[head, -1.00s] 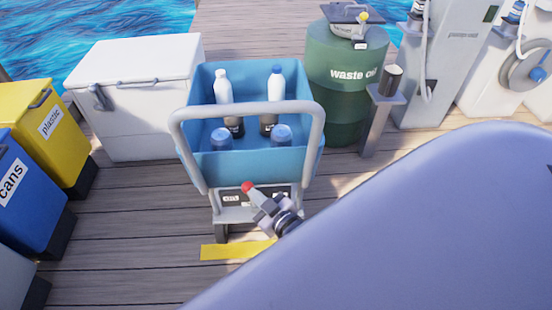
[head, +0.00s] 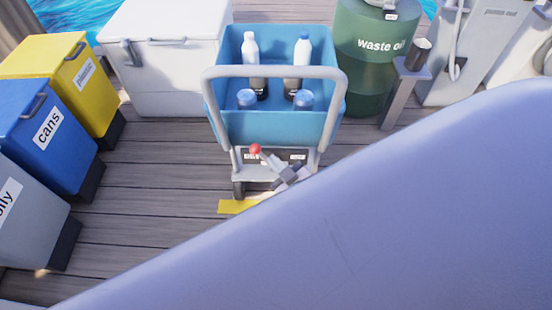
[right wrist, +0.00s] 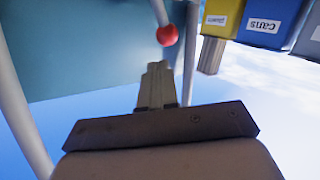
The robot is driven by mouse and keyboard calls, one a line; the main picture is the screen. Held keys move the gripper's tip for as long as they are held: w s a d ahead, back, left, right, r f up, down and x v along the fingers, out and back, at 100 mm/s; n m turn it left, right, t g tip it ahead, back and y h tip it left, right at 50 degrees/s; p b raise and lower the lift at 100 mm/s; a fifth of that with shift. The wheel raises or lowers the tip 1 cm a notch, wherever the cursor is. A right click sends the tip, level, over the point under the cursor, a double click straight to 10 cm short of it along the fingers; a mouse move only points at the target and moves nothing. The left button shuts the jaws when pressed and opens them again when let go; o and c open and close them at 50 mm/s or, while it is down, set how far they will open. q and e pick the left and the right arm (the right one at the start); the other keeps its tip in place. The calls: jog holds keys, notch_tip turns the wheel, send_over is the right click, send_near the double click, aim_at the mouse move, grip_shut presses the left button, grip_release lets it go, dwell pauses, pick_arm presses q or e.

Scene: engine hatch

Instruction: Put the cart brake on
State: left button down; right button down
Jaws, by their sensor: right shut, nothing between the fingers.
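The blue cart (head: 275,127) stands on the deck with a grey push handle. Its brake lever ends in a red knob (head: 255,148), in front of the small labelled panel (head: 297,157); the label text is too small to read. My right gripper (head: 275,164) is shut and empty, just right of and below the knob. In the right wrist view the red knob (right wrist: 167,35) is just beyond the shut fingertips (right wrist: 157,68), with a small apparent gap; I cannot tell if they touch. My left gripper is not in view.
The cart holds several bottles. A yellow floor strip (head: 238,206) lies below it. Bins for plastic (head: 60,65) and cans (head: 45,115) stand left, a white chest (head: 165,75) behind, a green waste oil drum (head: 375,65) to the right. My own arm covers the lower right.

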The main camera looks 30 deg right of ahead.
jog(key=s+r+p, duration=0.2)
jog(key=s+r, duration=0.1)
jog(key=s, duration=0.6)
jog(key=shift+r, duration=0.15)
jog(key=shift+a, duration=0.1)
jog(key=shift+s, duration=0.1)
jog(key=s+a+r+m+g+y, duration=0.1)
jog(key=s+a+r+g+y, duration=0.1)
jog(key=s+a+r+g, duration=0.25)
notch_tip(320, 180, up, 8)
jog(key=s+d+p, duration=0.1)
jog(key=s+p, duration=0.1)
jog(key=p, duration=1.1)
jog(key=shift+d+g, duration=0.25)
jog(key=shift+g, duration=0.2)
jog(key=shift+s, duration=0.1)
